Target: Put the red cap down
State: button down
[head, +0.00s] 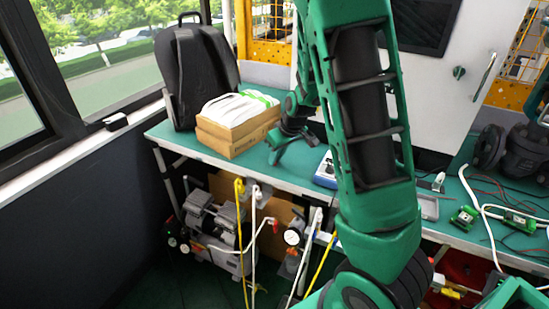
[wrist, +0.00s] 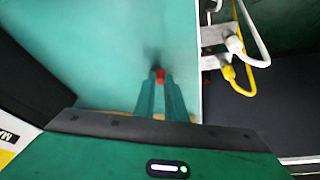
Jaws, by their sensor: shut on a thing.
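The red cap (wrist: 159,75) shows in the wrist view between the tips of my green fingers. My gripper (wrist: 160,84) is shut on it, over the teal bench top (wrist: 90,50). A dark shadow lies on the bench just beyond the cap; I cannot tell whether the cap touches the surface.
An open cardboard box (head: 235,132) with white items and a black backpack (head: 195,72) stand on the bench's left. A blue-grey device (head: 326,172) lies right of my gripper. Hoses and fittings (wrist: 235,45) hang off the bench's front edge. Bare bench surrounds the cap.

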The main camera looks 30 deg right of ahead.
jog(key=c, duration=1.8)
grip_release()
jog(key=a+v, duration=0.1)
jog(key=v, duration=1.1)
jog(key=s+m+g, duration=0.1)
jog(key=s+m, duration=0.2)
jog(key=s, duration=0.7)
jog(key=s+d+r+m+g, duration=0.1)
jog(key=s+m+g, duration=0.1)
jog(key=s, duration=0.8)
jog(key=s+r+m+g, duration=0.1)
jog(key=s+m, duration=0.2)
jog(key=s, duration=0.7)
jog(key=shift+s+d+r+m+g+h, duration=0.2)
jog(key=shift+r+m+g+h, duration=0.1)
jog(key=shift+g, duration=0.1)
